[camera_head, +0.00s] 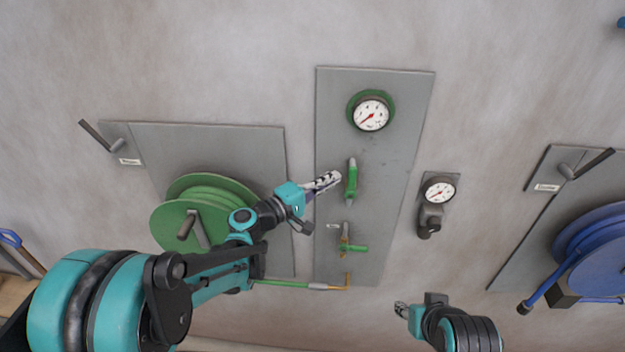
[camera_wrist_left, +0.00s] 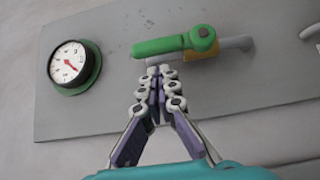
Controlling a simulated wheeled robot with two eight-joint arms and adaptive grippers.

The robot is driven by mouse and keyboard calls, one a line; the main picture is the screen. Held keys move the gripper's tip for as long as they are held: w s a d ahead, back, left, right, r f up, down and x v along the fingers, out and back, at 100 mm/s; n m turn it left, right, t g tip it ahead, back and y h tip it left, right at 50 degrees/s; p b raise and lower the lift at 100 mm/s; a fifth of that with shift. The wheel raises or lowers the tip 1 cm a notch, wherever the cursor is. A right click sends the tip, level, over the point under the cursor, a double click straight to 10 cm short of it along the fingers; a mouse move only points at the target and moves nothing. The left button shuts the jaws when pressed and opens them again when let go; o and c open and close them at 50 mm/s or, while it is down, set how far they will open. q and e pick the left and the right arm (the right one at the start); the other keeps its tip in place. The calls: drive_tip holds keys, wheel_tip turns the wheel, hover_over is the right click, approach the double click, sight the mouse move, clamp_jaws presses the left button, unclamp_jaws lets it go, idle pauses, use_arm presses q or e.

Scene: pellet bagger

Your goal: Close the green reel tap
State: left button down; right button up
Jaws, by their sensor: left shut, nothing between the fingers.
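A tap with a green lever (camera_head: 352,180) sits on the tall grey panel, below the gauge. Its lever stands upright, in line with its pipe. The same green lever (camera_wrist_left: 165,46) shows in the left wrist view, with a brass body under its pivot end. A second green handle (camera_head: 356,248) lies crosswise on a brass fitting lower down. My left gripper (camera_head: 338,177) is shut and empty, its tips just left of the upper lever. In the wrist view the left fingertips (camera_wrist_left: 161,70) are close beside the lever; contact is unclear. My right gripper (camera_head: 402,309) is low, away from the panel; its jaws are too small to read.
A green reel (camera_head: 207,190) is on a plate at left, partly behind my left arm. A green-rimmed gauge (camera_head: 371,114) is above the tap. A small gauge (camera_head: 438,190) is right of the panel. A blue reel (camera_head: 600,250) is at far right.

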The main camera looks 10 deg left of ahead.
use_arm(q)
drive_tip(key=shift+d, duration=0.75)
drive_tip(key=shift+s+d+r, duration=0.1)
drive_tip(key=shift+r, duration=0.05)
